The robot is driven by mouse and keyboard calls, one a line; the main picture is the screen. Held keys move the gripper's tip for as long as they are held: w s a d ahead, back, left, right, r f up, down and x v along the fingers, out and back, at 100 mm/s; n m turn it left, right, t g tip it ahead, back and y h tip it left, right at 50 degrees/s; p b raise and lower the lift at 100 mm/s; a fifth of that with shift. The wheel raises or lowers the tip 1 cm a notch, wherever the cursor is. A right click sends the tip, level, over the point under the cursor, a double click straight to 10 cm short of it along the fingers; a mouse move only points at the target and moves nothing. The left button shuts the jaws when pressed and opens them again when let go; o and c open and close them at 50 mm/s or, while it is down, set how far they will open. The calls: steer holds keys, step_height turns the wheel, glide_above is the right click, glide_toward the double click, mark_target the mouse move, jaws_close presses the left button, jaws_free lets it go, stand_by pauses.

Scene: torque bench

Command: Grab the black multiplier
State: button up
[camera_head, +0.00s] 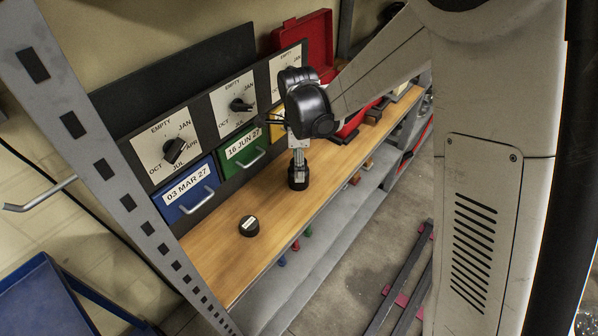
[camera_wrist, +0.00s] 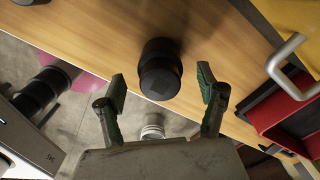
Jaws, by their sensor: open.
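The black multiplier (camera_head: 299,180) is a short, stepped black cylinder standing upright on the wooden shelf, below my wrist in the head view. My gripper (camera_wrist: 161,84) is open, with one green-padded finger to each side of the multiplier's near end. There is a visible gap on both sides and neither finger appears to touch it. In the head view my gripper (camera_head: 298,158) is right above the multiplier, and its fingertips are hard to make out.
A labelled black puck (camera_head: 249,225) lies on the shelf (camera_head: 213,262) toward the lower left. Blue (camera_head: 190,197) and green (camera_head: 243,150) drawers with protruding handles line the back, below dial panels. A red case (camera_wrist: 285,118) stands right in the wrist view. The shelf's front edge is close.

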mark_target(295, 187)
steer(key=shift+f, duration=1.75)
jaws_close()
